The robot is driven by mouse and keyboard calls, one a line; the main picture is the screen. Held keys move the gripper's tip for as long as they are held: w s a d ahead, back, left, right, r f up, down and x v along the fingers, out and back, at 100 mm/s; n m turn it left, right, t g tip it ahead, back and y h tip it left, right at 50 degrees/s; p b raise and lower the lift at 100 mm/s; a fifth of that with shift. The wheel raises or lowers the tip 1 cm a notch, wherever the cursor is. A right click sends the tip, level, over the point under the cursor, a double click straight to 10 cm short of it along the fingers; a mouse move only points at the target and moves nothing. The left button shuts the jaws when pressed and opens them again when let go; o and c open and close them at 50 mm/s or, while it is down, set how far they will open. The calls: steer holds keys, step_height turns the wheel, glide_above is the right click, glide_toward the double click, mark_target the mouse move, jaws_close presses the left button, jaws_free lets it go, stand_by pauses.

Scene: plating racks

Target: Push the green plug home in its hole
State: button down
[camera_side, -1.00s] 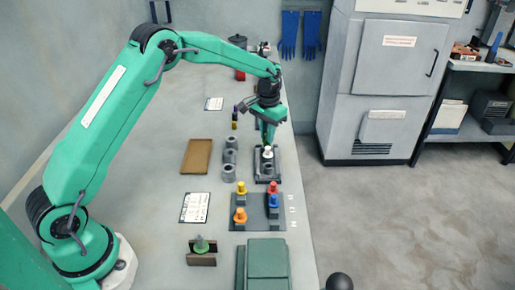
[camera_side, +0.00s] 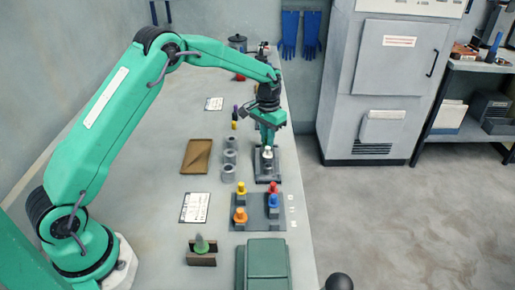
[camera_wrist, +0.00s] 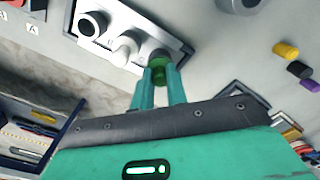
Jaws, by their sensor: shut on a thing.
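My gripper (camera_wrist: 160,68) is shut on the green plug (camera_wrist: 161,75) in the wrist view. The plug's far end meets a grey round socket (camera_wrist: 156,54) at the end of the rack (camera_wrist: 153,17); how deep it sits is hidden. A white plug (camera_wrist: 125,47) stands in the middle of that rack, and a grey ring with a dark opening (camera_wrist: 90,26) is at the other end. In the side view, my gripper (camera_side: 267,140) is low over the far end of the rack (camera_side: 268,179), behind the white plug (camera_side: 267,152). The green plug is hidden there.
Several grey cylinders (camera_side: 229,158) stand left of the rack. A grey plate (camera_side: 240,226) with yellow, orange, red and blue pegs is nearer the camera.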

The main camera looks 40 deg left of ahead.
steer(key=shift+r, duration=0.8)
steer(key=shift+r, duration=0.45)
steer(key=shift+f, duration=1.3)
stand_by(1.6)
steer(key=c, duration=1.3)
jaws_free()
steer(key=shift+r, duration=3.9)
steer(key=shift+c, duration=0.3)
